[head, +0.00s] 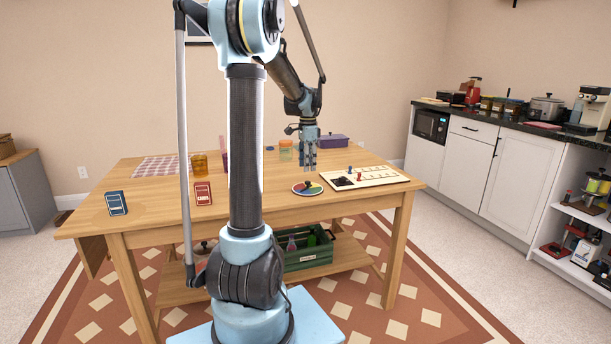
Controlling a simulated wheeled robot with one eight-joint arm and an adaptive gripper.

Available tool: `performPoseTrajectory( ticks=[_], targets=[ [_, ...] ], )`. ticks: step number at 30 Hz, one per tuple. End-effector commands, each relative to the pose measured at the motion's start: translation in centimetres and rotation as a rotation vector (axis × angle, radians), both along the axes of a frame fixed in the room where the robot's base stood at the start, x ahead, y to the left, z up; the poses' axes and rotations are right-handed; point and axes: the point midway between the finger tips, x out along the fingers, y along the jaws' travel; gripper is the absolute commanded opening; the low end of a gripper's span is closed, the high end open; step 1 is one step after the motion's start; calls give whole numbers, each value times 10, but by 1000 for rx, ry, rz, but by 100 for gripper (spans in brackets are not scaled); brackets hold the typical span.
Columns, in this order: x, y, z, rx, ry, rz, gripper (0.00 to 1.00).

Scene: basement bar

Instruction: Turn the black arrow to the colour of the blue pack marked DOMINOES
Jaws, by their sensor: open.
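A round disc (298,189) with coloured sectors lies on the wooden table, right of my arm's column. A small black arrow (308,184) sits at its middle; which colour it points to is too small to tell. The print on both packs is too small to read. My gripper (310,166) is open and empty, pointing down above and slightly behind the disc.
A pale board (378,175) with pegs and a dark patch lies right of the disc. An orange jar (199,165), a green jar (286,150), a purple box (333,141) and a checked cloth (160,167) are farther back. A green crate (308,254) stands on the lower shelf.

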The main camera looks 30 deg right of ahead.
Motion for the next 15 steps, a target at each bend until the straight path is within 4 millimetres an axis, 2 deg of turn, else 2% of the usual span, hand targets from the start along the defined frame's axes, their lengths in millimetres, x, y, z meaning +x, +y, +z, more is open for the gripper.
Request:
performPoseTrajectory(
  ticks=[6, 15],
  targets=[
    [1, 0, 33, 0, -1, 0, 41],
    [1, 0, 50, 0, -1, 0, 41]
  ],
)
